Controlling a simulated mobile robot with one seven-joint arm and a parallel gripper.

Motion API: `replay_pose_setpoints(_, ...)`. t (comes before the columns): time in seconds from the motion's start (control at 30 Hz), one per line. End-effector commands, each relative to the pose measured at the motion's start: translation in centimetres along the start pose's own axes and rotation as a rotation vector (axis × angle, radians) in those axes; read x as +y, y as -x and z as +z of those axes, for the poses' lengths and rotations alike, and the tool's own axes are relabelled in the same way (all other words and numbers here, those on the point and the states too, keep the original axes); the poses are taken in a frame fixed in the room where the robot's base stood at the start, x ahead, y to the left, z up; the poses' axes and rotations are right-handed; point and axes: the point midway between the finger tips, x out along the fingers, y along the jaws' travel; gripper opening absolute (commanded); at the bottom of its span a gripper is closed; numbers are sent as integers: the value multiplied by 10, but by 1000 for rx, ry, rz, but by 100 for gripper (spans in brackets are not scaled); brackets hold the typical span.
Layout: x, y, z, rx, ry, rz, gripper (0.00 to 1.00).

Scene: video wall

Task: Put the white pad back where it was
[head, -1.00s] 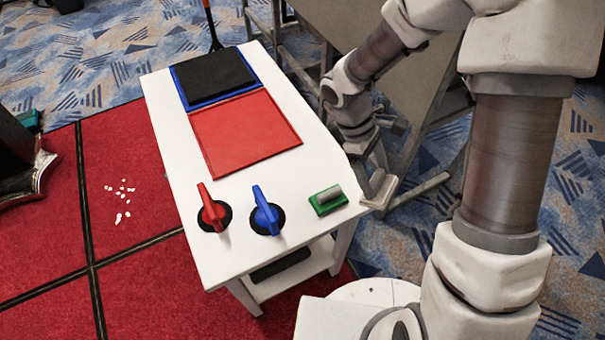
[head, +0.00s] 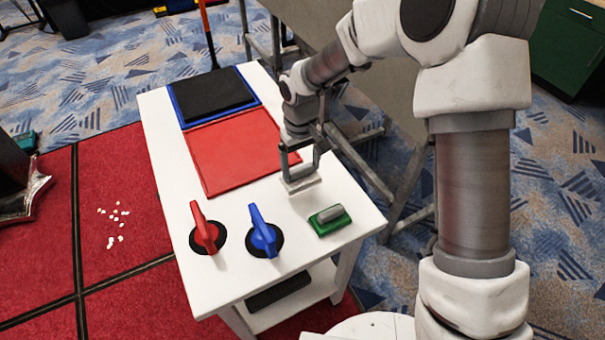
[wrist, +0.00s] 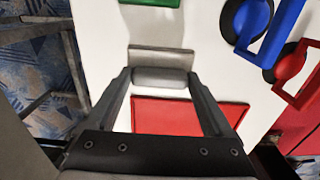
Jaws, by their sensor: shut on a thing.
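The white pad (head: 302,185) is a flat off-white block with a grey bar handle. My gripper (head: 301,160) is shut on the handle, with a finger at each end of it. The pad is over the white table, beside the red mat's near right corner and behind the green pad (head: 330,220). I cannot tell whether it touches the table. In the wrist view the handle sits between my fingertips (wrist: 160,77), and the white pad (wrist: 162,55) shows beyond it.
The red mat (head: 235,150) and a black pad (head: 212,92) on a blue mat (head: 257,100) lie farther back. Red (head: 206,229) and blue (head: 264,232) knobs stand at the front. A grey trestle (head: 370,160) stands right of the white table (head: 165,150).

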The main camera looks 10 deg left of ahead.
Motion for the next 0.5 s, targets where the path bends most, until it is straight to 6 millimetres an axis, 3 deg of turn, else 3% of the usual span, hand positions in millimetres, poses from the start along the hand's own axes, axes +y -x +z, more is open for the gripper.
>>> replay_pose_setpoints(0.2,13,-14,-19,0,1,0,42)
replay_pose_setpoints(0.37,15,-24,-20,-1,1,0,42)
replay_pose_setpoints(0.5,14,-45,-20,-3,2,0,42)
